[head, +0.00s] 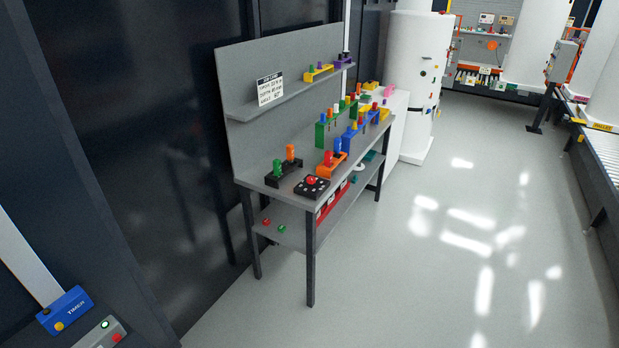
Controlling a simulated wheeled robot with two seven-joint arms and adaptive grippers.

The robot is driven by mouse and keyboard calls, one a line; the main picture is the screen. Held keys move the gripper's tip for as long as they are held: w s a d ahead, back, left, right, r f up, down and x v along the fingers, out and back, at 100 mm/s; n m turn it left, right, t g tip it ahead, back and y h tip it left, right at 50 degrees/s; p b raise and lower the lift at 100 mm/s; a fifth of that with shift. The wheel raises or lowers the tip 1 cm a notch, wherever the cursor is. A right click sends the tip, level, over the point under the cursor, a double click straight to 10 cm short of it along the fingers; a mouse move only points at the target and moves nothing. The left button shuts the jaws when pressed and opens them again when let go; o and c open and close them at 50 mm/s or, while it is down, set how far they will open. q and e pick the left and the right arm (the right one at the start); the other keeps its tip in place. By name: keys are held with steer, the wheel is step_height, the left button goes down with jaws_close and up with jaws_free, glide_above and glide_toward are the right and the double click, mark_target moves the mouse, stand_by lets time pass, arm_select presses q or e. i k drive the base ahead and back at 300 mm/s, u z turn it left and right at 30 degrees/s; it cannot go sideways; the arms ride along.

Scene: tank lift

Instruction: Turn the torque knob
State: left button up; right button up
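A grey workbench (252,178) with a back panel stands left of centre. At its near corner lies a black plate with light marks around it (318,191) and a red knob (311,181) on top. It looks like a dial, but I cannot read its label or setting, so I cannot tell whether it is the torque knob. A white card (270,89) with black text stands on the upper shelf; its small text is mostly unreadable. Neither of my grippers is in view.
Coloured tool holders, including an orange one (331,165) and a black one (285,174), crowd the bench. A white tank (417,80) stands behind it. A roller conveyor (605,150) runs along the right. The grey floor (430,270) between is clear.

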mark_target(311, 180)
steer(key=z, duration=0.2)
steer(key=k, duration=0.3)
steer(key=z, duration=0.95)
steer(key=i, duration=2)
steer(key=u, duration=1.15)
steer(key=i, duration=1)
steer(key=u, duration=1)
